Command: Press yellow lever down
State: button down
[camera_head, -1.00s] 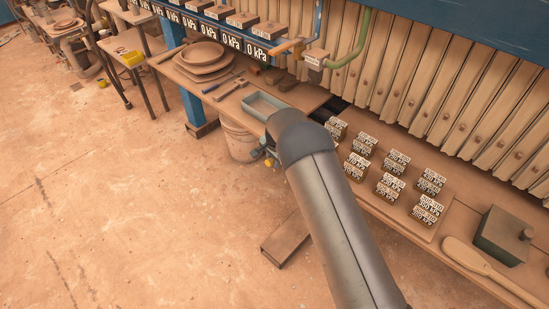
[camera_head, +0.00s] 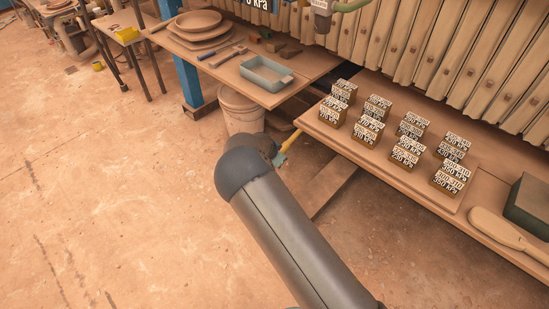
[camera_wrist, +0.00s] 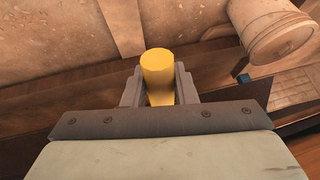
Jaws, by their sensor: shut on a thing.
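A yellow lever (camera_wrist: 158,66) with a round end shows between the two grey fingers of my gripper (camera_wrist: 156,80) in the wrist view. The fingers are shut on it, one on each side. In the head view, a short yellow bar (camera_head: 292,140) shows just beyond my arm, below the edge of the bench. My gripper is mostly hidden behind my arm there. The lever's base and pivot are not clearly visible.
A bucket (camera_head: 240,110) stands left of the lever, under a bench with a grey-green tray (camera_head: 266,75). It also shows in the wrist view (camera_wrist: 278,32). Several labelled kPa blocks (camera_head: 365,130) sit on the board at right. Open floor lies at left.

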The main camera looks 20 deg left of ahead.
jog(key=shift+d+f, duration=0.15)
jog(key=shift+f, duration=0.15)
jog(key=c, duration=1.2)
grip_release()
jog(key=shift+f, duration=0.15)
jog(key=shift+o, duration=0.2)
jog(key=shift+r, duration=0.2)
jog(key=shift+s+r, duration=0.1)
jog(key=shift+r, duration=0.15)
jog(key=v, duration=1.6)
jog(key=shift+s+r+p, duration=0.25)
jog(key=shift+r+p, duration=0.05)
jog(key=shift+p, duration=0.15)
